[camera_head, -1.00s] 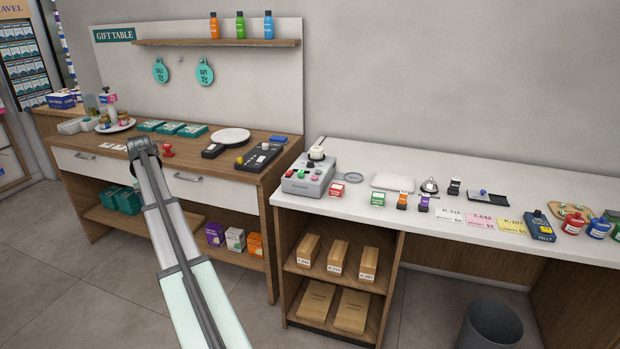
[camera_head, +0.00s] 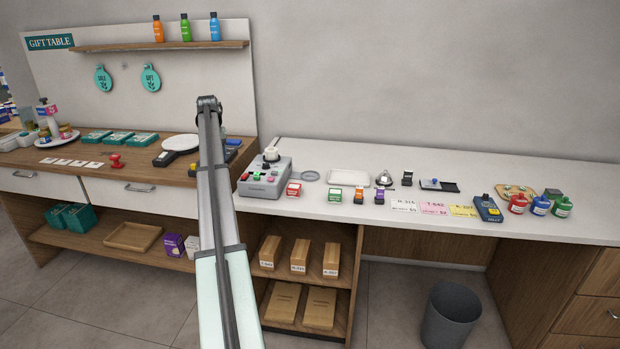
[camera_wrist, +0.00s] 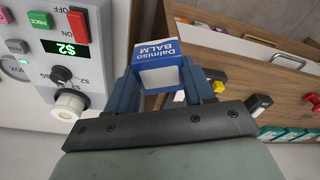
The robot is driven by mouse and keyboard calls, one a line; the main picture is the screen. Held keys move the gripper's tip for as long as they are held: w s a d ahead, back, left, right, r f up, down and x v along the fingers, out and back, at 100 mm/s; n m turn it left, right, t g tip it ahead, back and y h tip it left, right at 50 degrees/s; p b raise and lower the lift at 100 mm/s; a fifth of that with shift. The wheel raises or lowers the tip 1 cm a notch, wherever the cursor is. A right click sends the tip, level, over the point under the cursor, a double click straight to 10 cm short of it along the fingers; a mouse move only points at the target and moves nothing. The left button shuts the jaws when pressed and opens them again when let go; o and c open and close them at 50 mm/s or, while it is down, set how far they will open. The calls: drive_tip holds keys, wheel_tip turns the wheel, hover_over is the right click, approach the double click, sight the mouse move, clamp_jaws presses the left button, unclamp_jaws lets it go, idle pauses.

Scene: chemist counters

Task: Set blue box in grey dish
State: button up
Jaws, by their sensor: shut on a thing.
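My gripper (camera_wrist: 160,90) is shut on the blue box (camera_wrist: 157,52), a small carton with a white panel and the words "Dalmiso BALM". The box sits between the two fingers in the wrist view, beside the grey device with a price display. In the head view my arm hides the gripper and the box. A small grey oval dish (camera_head: 310,176) lies on the white counter, just right of the grey device. It looks empty. It does not show in the wrist view.
The grey device (camera_head: 265,176) with knobs stands at the white counter's left end. A red box (camera_head: 293,190) is in front of the dish, and a white tray (camera_head: 348,178) is to its right. Several small boxes and cards fill the front edge.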

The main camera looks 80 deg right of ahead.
drive_tip(key=s+d+m, duration=0.2)
drive_tip(key=s+d, duration=0.4)
drive_tip(key=s, duration=0.5)
drive_tip(key=s+d+m, duration=0.1)
drive_tip(key=s+d, duration=0.4)
drive_tip(key=s, duration=0.6)
drive_tip(key=s+d+m, duration=0.2)
drive_tip(key=s+d, duration=0.4)
drive_tip(key=s, duration=0.4)
drive_tip(key=shift+g, duration=0.4)
drive_tip(key=shift+s+d+f, duration=0.1)
drive_tip(key=shift+s+f, duration=0.05)
drive_tip(key=shift+f, duration=1.55)
drive_tip(key=shift+s+f, duration=0.2)
drive_tip(key=shift+f, duration=1.55)
drive_tip(key=shift+s+d+f, duration=0.1)
drive_tip(key=shift+s+f, duration=0.05)
drive_tip(key=shift+f, duration=1.55)
drive_tip(key=shift+f, duration=0.3)
drive_tip(key=o, duration=1.1)
drive_tip(key=shift+c, duration=0.2)
wheel_tip(320, 180, up, 12)
drive_tip(key=a, duration=0.2)
drive_tip(key=shift+r, duration=0.25)
